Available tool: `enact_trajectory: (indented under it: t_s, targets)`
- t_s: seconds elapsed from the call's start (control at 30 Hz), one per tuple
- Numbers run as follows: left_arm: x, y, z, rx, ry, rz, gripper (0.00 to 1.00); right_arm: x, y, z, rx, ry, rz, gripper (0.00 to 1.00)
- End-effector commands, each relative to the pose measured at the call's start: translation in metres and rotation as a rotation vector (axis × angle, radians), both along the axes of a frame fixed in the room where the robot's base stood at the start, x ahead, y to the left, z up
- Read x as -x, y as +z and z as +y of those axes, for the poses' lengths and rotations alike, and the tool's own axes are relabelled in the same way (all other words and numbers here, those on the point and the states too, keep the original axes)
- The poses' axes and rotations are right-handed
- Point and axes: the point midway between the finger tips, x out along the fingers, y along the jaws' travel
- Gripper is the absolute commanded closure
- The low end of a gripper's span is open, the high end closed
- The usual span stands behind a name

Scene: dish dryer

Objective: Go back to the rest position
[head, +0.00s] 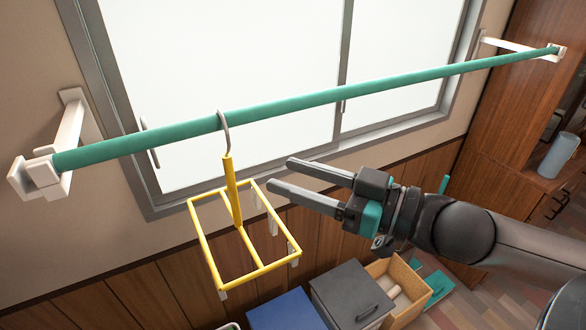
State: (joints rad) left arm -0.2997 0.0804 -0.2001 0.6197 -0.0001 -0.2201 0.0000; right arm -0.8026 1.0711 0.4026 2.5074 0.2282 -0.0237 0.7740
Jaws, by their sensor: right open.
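My right gripper (295,177) comes in from the right, in the middle of the head view. Its two fingers are parted with nothing between them, and they point left. A yellow frame hanger (230,188) hangs by a metal hook on the teal rod (310,101). Several light clips hang from the frame. In the picture the fingertips are just right of the hanger, with a gap between them. My left gripper is not in view.
White brackets (66,140) hold the rod in front of a window. Below are a blue box (285,312), a dark grey lidded box (351,293) and an open wooden box (405,275). A wooden cabinet (510,90) with a grey cup (558,155) stands at the right.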

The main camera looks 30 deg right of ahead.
Motion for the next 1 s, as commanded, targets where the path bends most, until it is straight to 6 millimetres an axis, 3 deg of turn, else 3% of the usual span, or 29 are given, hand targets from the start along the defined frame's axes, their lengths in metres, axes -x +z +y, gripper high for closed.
enact_trajectory:
  t_s: [0.23, 0.37, 0.47, 0.67, 0.8, 1.0]
  targets:
    - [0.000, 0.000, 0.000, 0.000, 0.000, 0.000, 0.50, 0.000, -0.002, -0.003, 0.001, -0.007, 0.000, 0.46]
    - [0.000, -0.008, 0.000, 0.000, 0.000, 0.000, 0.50, -0.012, -0.027, -0.026, 0.017, -0.077, 0.016, 0.46]
    - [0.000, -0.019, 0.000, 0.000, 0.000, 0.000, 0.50, -0.027, -0.067, -0.062, 0.044, -0.183, 0.046, 0.46]
    - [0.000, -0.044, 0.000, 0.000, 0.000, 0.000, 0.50, -0.039, -0.178, -0.146, 0.118, -0.417, 0.156, 0.46]
    - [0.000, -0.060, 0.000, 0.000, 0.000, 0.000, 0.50, -0.029, -0.263, -0.190, 0.170, -0.547, 0.262, 0.46]
    - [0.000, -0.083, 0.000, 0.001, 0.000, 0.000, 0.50, 0.007, -0.391, -0.227, 0.243, -0.679, 0.445, 0.46]
